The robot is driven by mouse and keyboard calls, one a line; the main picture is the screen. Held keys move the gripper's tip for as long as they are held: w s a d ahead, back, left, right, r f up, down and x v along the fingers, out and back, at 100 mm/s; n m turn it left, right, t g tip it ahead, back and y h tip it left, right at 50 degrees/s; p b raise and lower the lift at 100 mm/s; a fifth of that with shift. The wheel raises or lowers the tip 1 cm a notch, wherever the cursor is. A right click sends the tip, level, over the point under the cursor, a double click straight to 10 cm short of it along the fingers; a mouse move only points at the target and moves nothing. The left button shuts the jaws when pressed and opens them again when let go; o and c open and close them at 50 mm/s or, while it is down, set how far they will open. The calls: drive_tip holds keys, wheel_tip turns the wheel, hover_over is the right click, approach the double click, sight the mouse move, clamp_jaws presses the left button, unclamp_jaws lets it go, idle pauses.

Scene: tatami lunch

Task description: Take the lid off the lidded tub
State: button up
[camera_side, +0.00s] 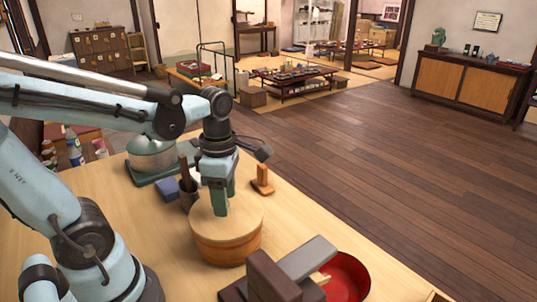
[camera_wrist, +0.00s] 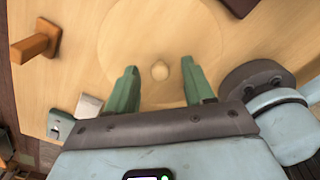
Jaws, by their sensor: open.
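The lidded tub (camera_side: 227,246) is a round wooden tub on the table in the side view, with a pale, flat wooden lid (camera_side: 246,211) on top. The wrist view looks down on the lid (camera_wrist: 120,35), where a small round wooden knob (camera_wrist: 160,70) shows. My gripper (camera_wrist: 160,68) has two green fingers, open, one on each side of the knob with a gap on both sides. In the side view my gripper (camera_side: 221,205) points down over the lid, and its fingers hide the knob. I cannot tell whether the fingertips touch the lid.
A wooden stand (camera_side: 262,181) is behind the tub. A dark cup (camera_side: 188,193) and a blue box (camera_side: 166,188) stand behind it to the left. A red bowl (camera_side: 350,275) and a dark block (camera_side: 268,278) are at the front right. The table's front left is mostly clear.

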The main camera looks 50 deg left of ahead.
clamp_jaws()
idle(0.3)
drive_tip(key=shift+r, duration=0.15)
